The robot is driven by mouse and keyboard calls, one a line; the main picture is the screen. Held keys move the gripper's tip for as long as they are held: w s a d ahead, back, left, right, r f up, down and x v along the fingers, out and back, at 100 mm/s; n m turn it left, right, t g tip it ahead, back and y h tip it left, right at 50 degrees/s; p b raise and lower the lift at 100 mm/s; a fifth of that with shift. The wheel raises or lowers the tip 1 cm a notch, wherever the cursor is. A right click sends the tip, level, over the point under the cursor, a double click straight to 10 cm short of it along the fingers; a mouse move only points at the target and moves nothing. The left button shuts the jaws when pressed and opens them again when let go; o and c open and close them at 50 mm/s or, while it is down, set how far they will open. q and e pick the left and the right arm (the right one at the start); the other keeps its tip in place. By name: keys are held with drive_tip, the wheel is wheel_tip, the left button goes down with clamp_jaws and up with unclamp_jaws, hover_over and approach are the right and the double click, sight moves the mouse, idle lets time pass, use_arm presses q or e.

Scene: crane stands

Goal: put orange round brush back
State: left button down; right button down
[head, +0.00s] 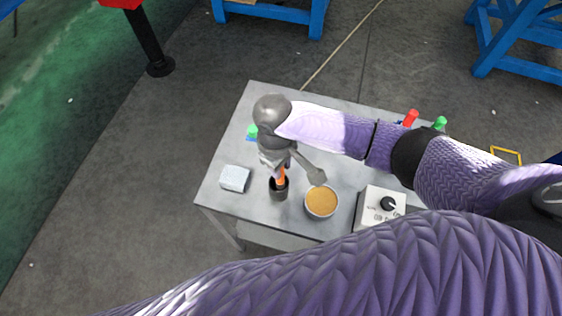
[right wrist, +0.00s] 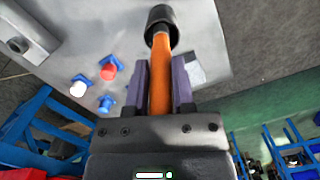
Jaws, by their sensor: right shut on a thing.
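The orange round brush (head: 281,179) shows as an orange handle below my right gripper (head: 279,170) in the head view. In the right wrist view the orange handle (right wrist: 161,75) runs between the two purple-grey fingers of my right gripper (right wrist: 161,83), which is shut on it. The far end of the handle meets a dark round cup (right wrist: 162,27). That dark cup (head: 279,190) stands on the grey table (head: 222,205); the brush's end is at or inside its mouth, but how deep is hidden. My left gripper is not in view.
A bowl with tan contents (head: 321,202) stands just right of the cup, and a white box with a black knob (head: 381,206) is farther right. A pale block (head: 235,178) lies to the left. Red (head: 410,118) and green (head: 439,123) pieces are at the back right.

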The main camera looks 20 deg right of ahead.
drive_tip(key=c, duration=0.5)
unclamp_jaws()
drive_tip(key=r+p, duration=0.1)
drive_tip(key=r, duration=0.3)
drive_tip(key=r+p, duration=0.1)
drive_tip(key=r, duration=0.3)
drive_tip(key=w+r+p, duration=0.1)
drive_tip(key=r, duration=0.3)
drive_tip(key=shift+a+r, duration=0.1)
drive_tip(key=shift+a, duration=0.25)
drive_tip(key=shift+r, duration=0.45)
